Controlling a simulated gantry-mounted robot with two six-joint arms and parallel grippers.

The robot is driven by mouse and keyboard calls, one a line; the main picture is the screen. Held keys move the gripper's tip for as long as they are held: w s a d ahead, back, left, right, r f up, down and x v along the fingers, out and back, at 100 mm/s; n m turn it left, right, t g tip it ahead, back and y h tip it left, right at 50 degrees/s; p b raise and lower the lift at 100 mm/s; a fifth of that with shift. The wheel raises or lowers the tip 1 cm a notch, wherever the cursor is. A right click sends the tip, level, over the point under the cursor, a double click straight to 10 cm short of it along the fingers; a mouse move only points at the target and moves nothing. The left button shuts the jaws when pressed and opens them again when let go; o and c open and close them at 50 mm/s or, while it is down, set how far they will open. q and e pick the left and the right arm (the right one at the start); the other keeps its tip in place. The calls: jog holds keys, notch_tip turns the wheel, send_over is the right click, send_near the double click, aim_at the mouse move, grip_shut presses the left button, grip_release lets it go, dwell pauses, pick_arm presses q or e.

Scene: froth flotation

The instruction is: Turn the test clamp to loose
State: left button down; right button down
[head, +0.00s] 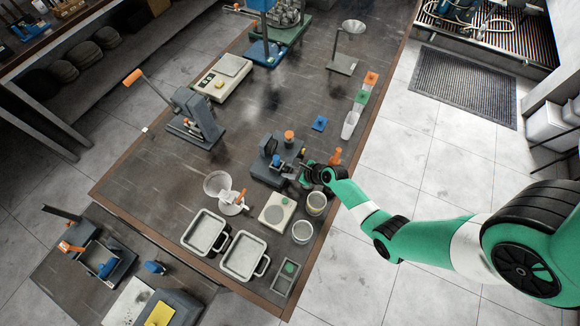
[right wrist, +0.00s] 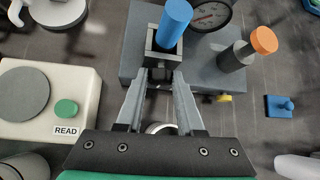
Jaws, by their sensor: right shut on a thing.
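The test clamp appears to be the dark grey device (head: 264,170) on the right part of the table. In the right wrist view its grey base (right wrist: 203,68) carries a blue cylinder (right wrist: 174,22) in a grey square holder, a round dial gauge (right wrist: 209,14) and a dark post with an orange cap (right wrist: 264,40). My right gripper (head: 300,178) reaches it from the right. In the right wrist view my right gripper (right wrist: 161,78) is shut on a small black part at the near side of the holder. The setting of the clamp cannot be read. My left gripper is not in view.
A cream box (right wrist: 75,97) with a green button marked READ stands left of the clamp. Cups (head: 316,203) and two grey trays (head: 243,256) stand nearby. A small blue piece (head: 320,123) lies beyond the clamp.

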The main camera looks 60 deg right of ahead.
jog(key=shift+a+n+h+p, duration=0.15)
jog(key=shift+n+h+p, duration=0.25)
jog(key=shift+h, duration=0.2)
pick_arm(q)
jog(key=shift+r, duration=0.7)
pick_arm(e)
jog(key=c, duration=0.5)
grip_release()
pick_arm(q)
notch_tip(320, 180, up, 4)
jog(key=p, duration=0.4)
pick_arm(e)
jog(key=v, duration=1.1)
jog(key=shift+s+r, duration=0.2)
jog(key=shift+s, duration=0.1)
